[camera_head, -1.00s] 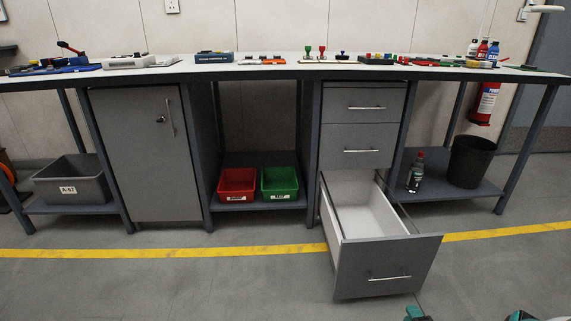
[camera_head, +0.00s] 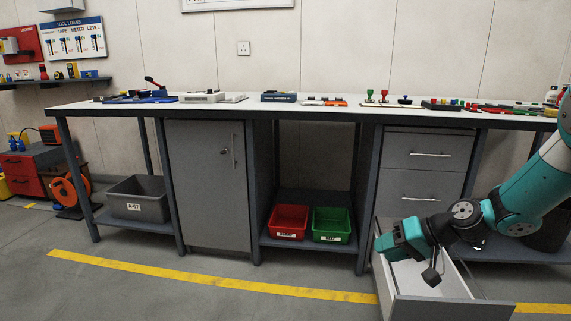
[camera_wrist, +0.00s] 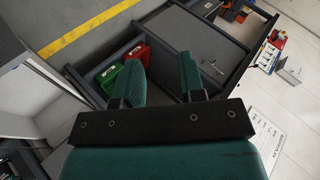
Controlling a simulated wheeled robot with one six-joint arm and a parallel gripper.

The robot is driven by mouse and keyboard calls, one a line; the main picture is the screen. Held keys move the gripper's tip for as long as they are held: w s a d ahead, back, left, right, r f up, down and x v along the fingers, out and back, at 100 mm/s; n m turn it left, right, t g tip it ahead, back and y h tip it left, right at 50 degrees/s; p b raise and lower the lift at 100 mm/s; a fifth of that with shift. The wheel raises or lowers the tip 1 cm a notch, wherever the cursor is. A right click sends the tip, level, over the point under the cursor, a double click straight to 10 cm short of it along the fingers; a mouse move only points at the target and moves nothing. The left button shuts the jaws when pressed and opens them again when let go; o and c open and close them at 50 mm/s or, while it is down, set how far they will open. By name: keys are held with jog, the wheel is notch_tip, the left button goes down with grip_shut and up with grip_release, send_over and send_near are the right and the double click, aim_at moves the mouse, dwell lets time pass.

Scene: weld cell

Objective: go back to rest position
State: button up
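My gripper (camera_wrist: 160,75) shows in the wrist view with its two green fingers apart and nothing between them. In the head view my teal arm comes in from the right, and my gripper (camera_head: 388,243) points left in front of the drawer unit. It is above the open bottom drawer (camera_head: 450,309), a grey-fronted drawer with a white inside. The arm hides part of that drawer, and what lies inside it cannot be made out.
A long workbench (camera_head: 330,115) carries several tools and stamps. Below are a closed grey cabinet (camera_head: 208,190), a red bin (camera_head: 288,222), a green bin (camera_head: 331,225) and a grey bin (camera_head: 137,200). The floor in front, with a yellow line (camera_head: 210,276), is clear.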

jog(key=s+a+r+n+g+h, duration=0.1)
jog(key=s+a+r+n+g, duration=0.1)
jog(key=s+a+r, duration=0.5)
jog(key=s+a+r+n+g+h, duration=0.15)
jog(key=s+r, duration=0.25)
jog(key=s, duration=0.5)
jog(key=s+r+n+g+h, duration=0.1)
jog(key=s+r+n+h, duration=0.15)
jog(key=s, duration=1.25)
notch_tip(320, 180, up, 32)
jog(key=p, duration=3.1)
jog(key=shift+s+a+f+n, duration=0.2)
jog(key=shift+s+n, duration=0.05)
jog(key=shift+n, duration=0.15)
